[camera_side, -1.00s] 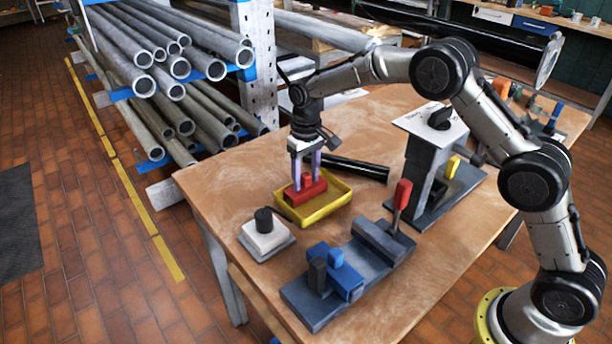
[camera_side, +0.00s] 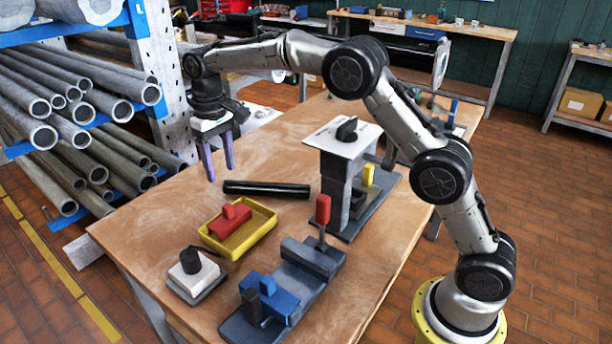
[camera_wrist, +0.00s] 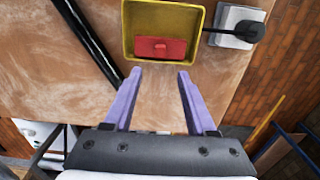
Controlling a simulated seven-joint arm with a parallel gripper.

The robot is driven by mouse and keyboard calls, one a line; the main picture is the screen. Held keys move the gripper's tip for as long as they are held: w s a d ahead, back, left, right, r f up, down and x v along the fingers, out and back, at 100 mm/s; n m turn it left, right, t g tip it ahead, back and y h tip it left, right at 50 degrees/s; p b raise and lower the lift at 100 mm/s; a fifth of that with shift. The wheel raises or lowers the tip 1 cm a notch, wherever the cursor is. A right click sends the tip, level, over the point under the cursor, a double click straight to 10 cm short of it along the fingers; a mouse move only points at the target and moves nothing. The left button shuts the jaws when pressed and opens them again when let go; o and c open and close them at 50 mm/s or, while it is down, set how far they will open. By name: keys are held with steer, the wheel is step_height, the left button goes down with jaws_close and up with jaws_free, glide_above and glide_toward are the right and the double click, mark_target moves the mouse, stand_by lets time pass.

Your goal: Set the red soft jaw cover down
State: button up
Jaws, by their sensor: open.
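The red soft jaw cover (camera_side: 230,221) is a red block with a small knob on top. It lies inside the yellow tray (camera_side: 262,233) on the wooden bench. My gripper (camera_side: 220,176) is open and empty, with two purple fingers pointing down. It hangs above the bench, behind and apart from the tray. In the wrist view my gripper (camera_wrist: 162,76) has a wide gap between its fingers.
A black tube (camera_side: 266,189) lies behind the tray. A white block with a black knob (camera_side: 195,272) stands in front of it. A vise with blue jaws (camera_side: 270,295) and a red-handled part (camera_side: 322,208) are at the right front. A grey stand (camera_side: 338,175) is behind the vise.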

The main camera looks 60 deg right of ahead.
steer(key=s+d+r+t, duration=0.1)
steer(key=s+d+r, duration=0.1)
steer(key=s+r, duration=0.55)
steer(key=s+d+r+t, duration=0.2)
steer(key=s+r, duration=0.2)
steer(key=s, duration=0.7)
steer(key=s+d+f+t, duration=0.1)
steer(key=s+f, duration=0.2)
steer(key=s, duration=0.6)
steer(key=s+d+f+t, duration=0.1)
steer(key=s+f, duration=0.2)
steer(key=s, duration=0.7)
steer(key=shift+f+t, duration=0.15)
steer(key=shift+t, duration=0.15)
